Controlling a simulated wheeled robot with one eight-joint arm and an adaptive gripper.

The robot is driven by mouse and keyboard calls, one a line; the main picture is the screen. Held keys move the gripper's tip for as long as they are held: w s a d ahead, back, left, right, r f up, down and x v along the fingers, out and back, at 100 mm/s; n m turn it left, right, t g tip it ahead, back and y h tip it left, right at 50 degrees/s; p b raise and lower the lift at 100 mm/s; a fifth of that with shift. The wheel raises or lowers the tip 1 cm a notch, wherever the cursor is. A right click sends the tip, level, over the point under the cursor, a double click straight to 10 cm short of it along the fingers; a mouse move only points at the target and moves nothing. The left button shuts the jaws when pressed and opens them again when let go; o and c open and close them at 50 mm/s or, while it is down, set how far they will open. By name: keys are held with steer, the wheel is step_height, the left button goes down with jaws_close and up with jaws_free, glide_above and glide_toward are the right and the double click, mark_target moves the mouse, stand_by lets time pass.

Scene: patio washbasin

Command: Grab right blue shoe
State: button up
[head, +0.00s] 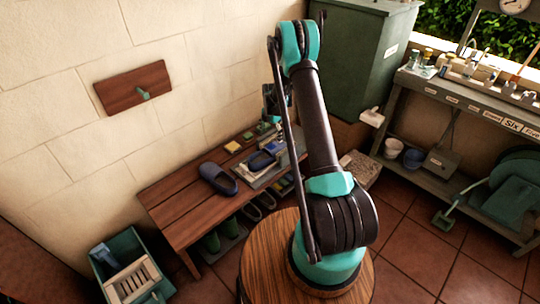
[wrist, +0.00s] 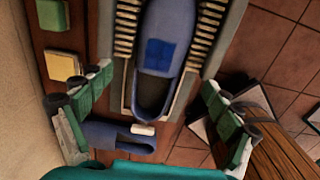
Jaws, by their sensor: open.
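The right blue shoe (head: 262,161) lies on a grey tray (head: 285,168) on the wooden bench. My gripper (wrist: 158,84) is open and empty, one green finger on each side of the right shoe's near end in the picture. It appears apart from the shoe.
The wooden bench (head: 175,195) stands against the wall, with boots and shoes below. Small yellow and green items (head: 233,147) lie at its back. A blue item with a white piece (wrist: 120,138) shows low in the wrist view. A round wooden table (head: 256,250) is in front.

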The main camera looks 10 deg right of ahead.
mark_target(271, 148)
step_height(271, 148, down, 6)
steer(key=shift+r, duration=0.1)
steer(key=shift+s+f, duration=0.2)
steer(key=shift+f, duration=2.5)
steer(key=c, duration=1.2)
